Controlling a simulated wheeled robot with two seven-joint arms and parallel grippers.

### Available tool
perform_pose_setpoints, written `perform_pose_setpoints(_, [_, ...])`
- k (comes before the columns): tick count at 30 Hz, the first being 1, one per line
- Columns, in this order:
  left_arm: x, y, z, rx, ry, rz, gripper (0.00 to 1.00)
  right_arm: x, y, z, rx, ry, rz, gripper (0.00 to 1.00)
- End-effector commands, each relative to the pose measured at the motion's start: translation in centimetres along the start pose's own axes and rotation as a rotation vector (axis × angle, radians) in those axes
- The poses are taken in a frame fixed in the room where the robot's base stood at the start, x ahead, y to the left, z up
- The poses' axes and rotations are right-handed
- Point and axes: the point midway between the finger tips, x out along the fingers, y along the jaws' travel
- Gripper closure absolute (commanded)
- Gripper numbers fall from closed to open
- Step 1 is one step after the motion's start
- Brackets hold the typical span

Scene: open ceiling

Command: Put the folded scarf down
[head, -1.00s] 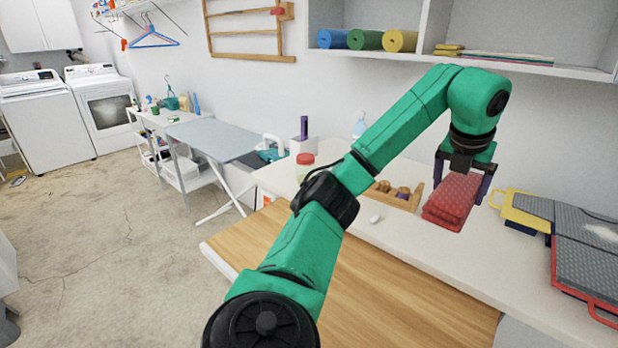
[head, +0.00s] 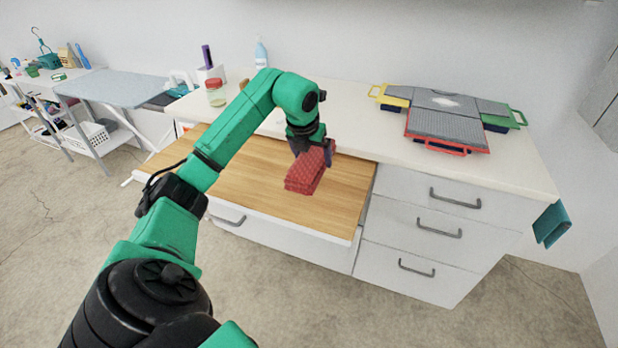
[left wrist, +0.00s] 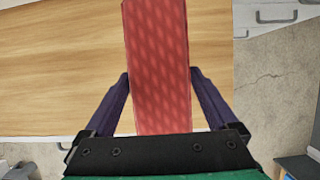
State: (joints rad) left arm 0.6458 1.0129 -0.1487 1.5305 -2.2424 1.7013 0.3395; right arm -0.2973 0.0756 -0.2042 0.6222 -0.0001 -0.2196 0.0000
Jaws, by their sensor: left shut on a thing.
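The folded scarf (head: 305,176) is red with a lighter pattern, folded into a thick block. My left gripper (head: 318,150) is shut on it and holds it over the wooden pull-out board (head: 250,165). In the left wrist view the scarf (left wrist: 158,65) sits between the two dark fingers of the left gripper (left wrist: 160,92), with the wooden board (left wrist: 60,75) behind it. I cannot tell whether its lower end touches the board. My right gripper is not in view.
The white counter (head: 365,137) runs behind the board. Grey boards with coloured handles (head: 450,117) lie on its right part. A red-lidded jar (head: 215,92) and a bottle (head: 261,52) stand at the left. Drawers (head: 430,225) are below. The board's left part is clear.

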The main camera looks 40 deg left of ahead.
Motion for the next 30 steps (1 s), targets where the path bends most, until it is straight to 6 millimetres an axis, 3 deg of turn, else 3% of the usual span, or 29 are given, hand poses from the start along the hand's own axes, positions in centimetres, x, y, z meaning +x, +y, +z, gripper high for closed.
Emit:
perform_pose_setpoints(3, [2.8,0.0,-1.2,0.0,0.004,0.0,0.71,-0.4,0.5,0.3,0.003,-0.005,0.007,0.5])
perform_pose_setpoints(11, [6.9,0.0,-2.9,-0.002,0.002,0.0,0.71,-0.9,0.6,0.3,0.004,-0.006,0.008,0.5])
perform_pose_setpoints(22, [7.8,0.0,-3.1,-0.001,-0.001,0.001,0.71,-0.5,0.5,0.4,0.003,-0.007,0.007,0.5])
perform_pose_setpoints(23, [7.6,0.0,-3.1,-0.001,-0.001,0.001,0.0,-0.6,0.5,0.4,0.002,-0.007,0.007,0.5])
perform_pose_setpoints(30, [7.5,0.0,-3.0,-0.001,0.0,0.0,0.0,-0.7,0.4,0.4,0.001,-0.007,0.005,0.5])
